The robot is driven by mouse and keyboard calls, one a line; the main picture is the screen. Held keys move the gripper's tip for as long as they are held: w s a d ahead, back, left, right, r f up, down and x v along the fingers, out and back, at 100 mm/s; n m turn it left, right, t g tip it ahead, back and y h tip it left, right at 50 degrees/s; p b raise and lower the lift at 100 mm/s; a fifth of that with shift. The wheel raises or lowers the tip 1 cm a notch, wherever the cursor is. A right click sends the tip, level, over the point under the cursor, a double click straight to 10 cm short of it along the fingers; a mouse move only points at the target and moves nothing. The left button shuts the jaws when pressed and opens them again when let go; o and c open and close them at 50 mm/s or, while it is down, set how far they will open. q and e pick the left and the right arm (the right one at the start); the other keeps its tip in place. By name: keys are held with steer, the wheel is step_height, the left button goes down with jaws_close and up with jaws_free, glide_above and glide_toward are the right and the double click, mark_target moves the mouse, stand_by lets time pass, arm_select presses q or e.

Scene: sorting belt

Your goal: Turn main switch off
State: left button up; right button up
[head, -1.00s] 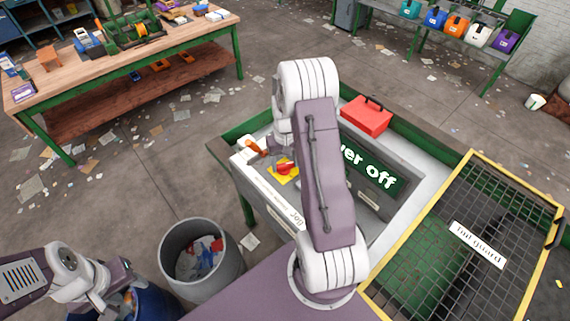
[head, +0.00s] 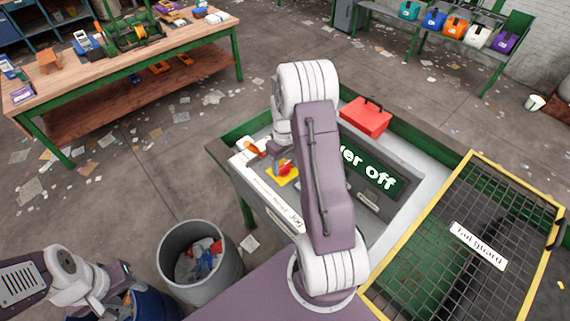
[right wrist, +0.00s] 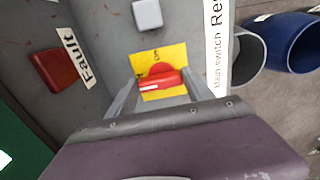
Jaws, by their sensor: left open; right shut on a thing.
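The main switch is a red knob on a yellow plate (right wrist: 172,59) on the grey control panel. In the right wrist view the red knob (right wrist: 160,77) sits between my right gripper's fingers (right wrist: 158,88), which are shut on it. In the head view the red knob (head: 287,168) is partly covered by my right gripper (head: 284,162), and the display (head: 368,168) ends in "er off", its start hidden by my right arm. A "Main switch" label (right wrist: 218,75) runs beside the plate. My left gripper (head: 122,279) is open and empty at lower left, above a blue bin.
A red box (head: 366,117) stands behind the display. A red button (right wrist: 52,70) labelled "Fault" and a pale button (right wrist: 147,14) are near the knob. The yellow-framed tail guard (head: 480,245) is at right; a grey bin (head: 198,287) stands in front.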

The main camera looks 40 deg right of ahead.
mark_target(283, 164)
steer(key=shift+w, duration=0.15)
steer(key=o, duration=1.1)
steer(key=shift+o, duration=1.3)
steer(key=shift+w, duration=0.2)
steer(key=shift+r, duration=0.25)
step_height(283, 164, up, 8)
steer(key=b, duration=0.2)
steer(key=shift+a+f+b, duration=0.1)
steer(key=shift+b, duration=0.2)
steer(key=shift+r, duration=0.3)
arm_select(q)
step_height(283, 164, down, 3)
steer(key=shift+w+r, duration=0.1)
steer(key=shift+w, duration=0.05)
